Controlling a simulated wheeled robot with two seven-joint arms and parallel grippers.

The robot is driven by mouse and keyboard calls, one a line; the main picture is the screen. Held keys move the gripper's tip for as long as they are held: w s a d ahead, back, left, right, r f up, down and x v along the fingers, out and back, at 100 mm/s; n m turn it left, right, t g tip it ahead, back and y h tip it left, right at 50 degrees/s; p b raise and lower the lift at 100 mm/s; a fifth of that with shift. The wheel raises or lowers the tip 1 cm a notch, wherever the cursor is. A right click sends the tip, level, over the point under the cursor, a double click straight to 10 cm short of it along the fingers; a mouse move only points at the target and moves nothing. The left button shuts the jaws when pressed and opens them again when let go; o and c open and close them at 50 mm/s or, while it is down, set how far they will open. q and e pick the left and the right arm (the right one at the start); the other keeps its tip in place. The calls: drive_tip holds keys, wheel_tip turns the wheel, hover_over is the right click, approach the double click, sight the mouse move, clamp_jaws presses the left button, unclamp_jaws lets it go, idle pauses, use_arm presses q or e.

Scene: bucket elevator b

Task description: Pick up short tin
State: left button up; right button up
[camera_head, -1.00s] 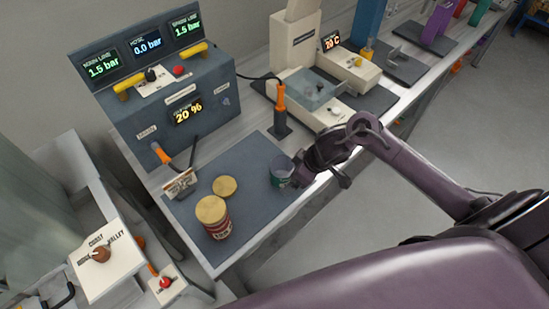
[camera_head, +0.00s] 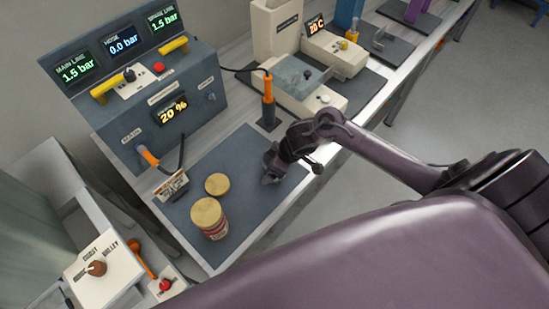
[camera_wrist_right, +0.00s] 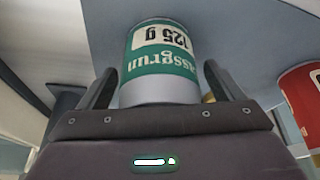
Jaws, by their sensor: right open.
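A short green tin (camera_wrist_right: 160,62) with a white "125 g" label fills the middle of the right wrist view, upside down in the picture. My right gripper (camera_head: 272,168) is open, with one finger on each side of the tin in the wrist view. I cannot tell whether the fingers touch it. My left gripper is not in view.
A taller red-labelled tin (camera_head: 210,219) with a tan lid stands on the dark mat (camera_head: 245,205). It also shows in the wrist view (camera_wrist_right: 303,105). A gauge box (camera_head: 165,105) and an orange-handled tool (camera_head: 268,90) stand at the back.

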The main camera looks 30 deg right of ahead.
drive_tip(key=c, duration=1)
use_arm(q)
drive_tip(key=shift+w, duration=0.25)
use_arm(e)
drive_tip(key=shift+r, duration=0.1)
